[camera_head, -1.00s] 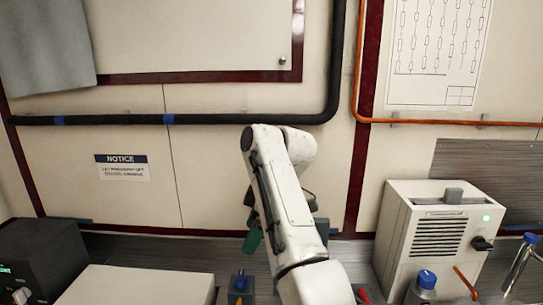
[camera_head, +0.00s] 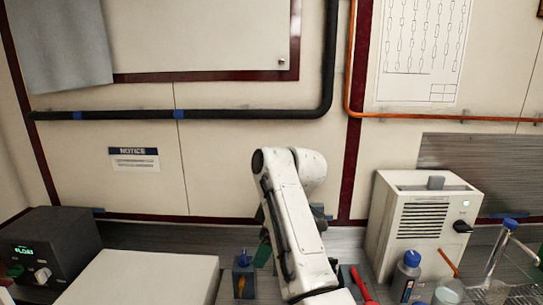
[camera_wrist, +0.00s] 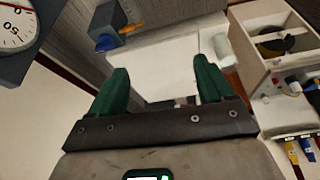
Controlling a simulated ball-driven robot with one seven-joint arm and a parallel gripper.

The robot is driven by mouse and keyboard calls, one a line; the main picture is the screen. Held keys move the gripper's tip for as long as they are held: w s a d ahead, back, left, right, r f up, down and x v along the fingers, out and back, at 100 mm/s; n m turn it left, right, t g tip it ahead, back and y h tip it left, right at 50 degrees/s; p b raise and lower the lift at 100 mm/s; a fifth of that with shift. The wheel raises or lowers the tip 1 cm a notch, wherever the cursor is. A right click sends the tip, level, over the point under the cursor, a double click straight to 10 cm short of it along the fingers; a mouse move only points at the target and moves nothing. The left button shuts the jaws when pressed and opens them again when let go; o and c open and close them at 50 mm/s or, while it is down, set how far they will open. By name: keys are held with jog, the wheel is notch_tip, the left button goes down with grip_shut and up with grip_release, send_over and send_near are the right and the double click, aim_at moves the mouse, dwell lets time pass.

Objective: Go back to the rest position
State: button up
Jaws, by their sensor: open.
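My gripper (camera_wrist: 160,92) shows in the wrist view with its two green fingers spread apart and nothing between them. In the head view my white arm rises from the bottom centre in front of the wall. One green finger (camera_head: 262,252) shows at the left side of the arm, and the rest of the gripper is hidden behind it. The fingers are above the bench, close to a small dark block with a blue top (camera_head: 243,273), apart from it as far as I can tell.
A white box (camera_head: 145,280) and a dark unit with a lit display (camera_head: 45,248) stand at the left. A cream vented unit (camera_head: 425,225), a blue-capped bottle (camera_head: 407,275) and a red-handled tool (camera_head: 362,284) are at the right. A dial (camera_wrist: 14,28) shows in the wrist view.

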jog(key=s+d+f+m+t+h, duration=0.1)
jog(key=s+d+f+m, duration=0.4)
jog(key=d+f, duration=0.4)
jog(key=s+d+f+m+t+h, duration=0.1)
jog(key=s+d+f+m+t, duration=0.15)
jog(key=s+d+f, duration=0.6)
jog(key=s+d+f+m+h, duration=0.1)
jog(key=s+d+m, duration=0.2)
jog(key=s, duration=0.4)
jog(key=s+d+f+m+t+h, duration=0.1)
jog(key=s+d+m, duration=0.25)
jog(key=s, duration=0.35)
jog(key=s+d+f+m, duration=0.15)
jog(key=s+d, duration=0.25)
jog(key=s, duration=0.4)
jog(key=s+f+g+b, duration=0.2)
jog(key=s+f+b, duration=0.3)
jog(key=f, duration=0.3)
jog(key=s+d+f+m+g+b, duration=0.1)
jog(key=s+f+g+b, duration=0.1)
jog(key=s+f+b, duration=0.3)
notch_tip(320, 180, down, 3)
jog(key=shift+r+h, duration=0.1)
jog(key=shift+h, duration=0.2)
jog(key=shift+c, duration=0.2)
